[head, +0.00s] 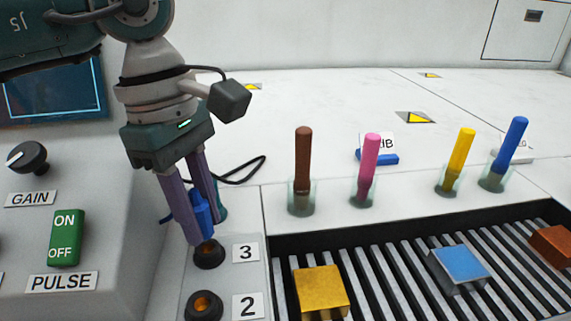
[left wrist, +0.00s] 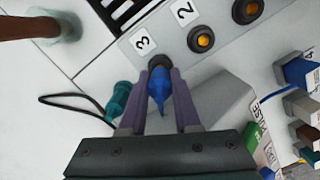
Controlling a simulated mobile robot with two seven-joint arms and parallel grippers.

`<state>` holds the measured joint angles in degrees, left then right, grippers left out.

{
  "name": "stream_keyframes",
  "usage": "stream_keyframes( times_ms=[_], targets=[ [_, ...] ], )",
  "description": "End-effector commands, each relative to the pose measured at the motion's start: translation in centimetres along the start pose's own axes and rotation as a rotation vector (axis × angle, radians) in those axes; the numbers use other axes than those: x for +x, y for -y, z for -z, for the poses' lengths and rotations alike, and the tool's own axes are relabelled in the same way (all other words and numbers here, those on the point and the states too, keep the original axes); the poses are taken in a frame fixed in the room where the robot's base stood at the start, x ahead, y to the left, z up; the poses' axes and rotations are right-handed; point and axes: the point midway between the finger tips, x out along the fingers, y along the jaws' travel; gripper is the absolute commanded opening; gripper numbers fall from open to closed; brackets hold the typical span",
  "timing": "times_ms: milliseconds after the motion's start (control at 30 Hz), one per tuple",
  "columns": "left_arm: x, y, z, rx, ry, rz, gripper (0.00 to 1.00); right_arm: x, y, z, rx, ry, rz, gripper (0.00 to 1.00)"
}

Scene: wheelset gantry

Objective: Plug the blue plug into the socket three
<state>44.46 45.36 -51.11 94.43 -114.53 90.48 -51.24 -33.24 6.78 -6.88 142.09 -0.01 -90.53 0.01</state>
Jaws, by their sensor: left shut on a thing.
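My left gripper (head: 202,226) comes down from the upper left in the head view, its two purple fingers shut on the blue plug (head: 203,213). The plug also shows between the fingers in the left wrist view (left wrist: 158,88). Socket three (head: 208,254) is a dark round socket beside the label 3. The plug's lower end is right at this socket, and in the left wrist view the socket (left wrist: 157,62) is partly hidden behind it. I cannot tell whether the tip is inside. My right gripper is in neither view.
Socket two (head: 203,305) is just nearer. A teal plug (left wrist: 119,99) with a black cord lies close beside the fingers. The console (head: 110,235) with knob and green switch stands left. A slatted bed (head: 390,285) with coloured blocks and several coloured sticks in holders are right.

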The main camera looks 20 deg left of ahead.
Motion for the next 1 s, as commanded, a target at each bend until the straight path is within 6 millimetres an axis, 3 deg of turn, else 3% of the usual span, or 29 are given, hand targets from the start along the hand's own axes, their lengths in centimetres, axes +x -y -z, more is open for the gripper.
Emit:
stream_keyframes(
  times_ms=[967, 1000],
  targets=[
    [2.5, 0.0, 0.3, -0.001, 0.0, -0.001, 0.0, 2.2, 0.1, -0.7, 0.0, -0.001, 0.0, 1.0],
    [2.4, 0.0, 0.3, -0.001, 0.0, -0.001, 0.34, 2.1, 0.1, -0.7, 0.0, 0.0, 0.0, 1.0]
  ],
)
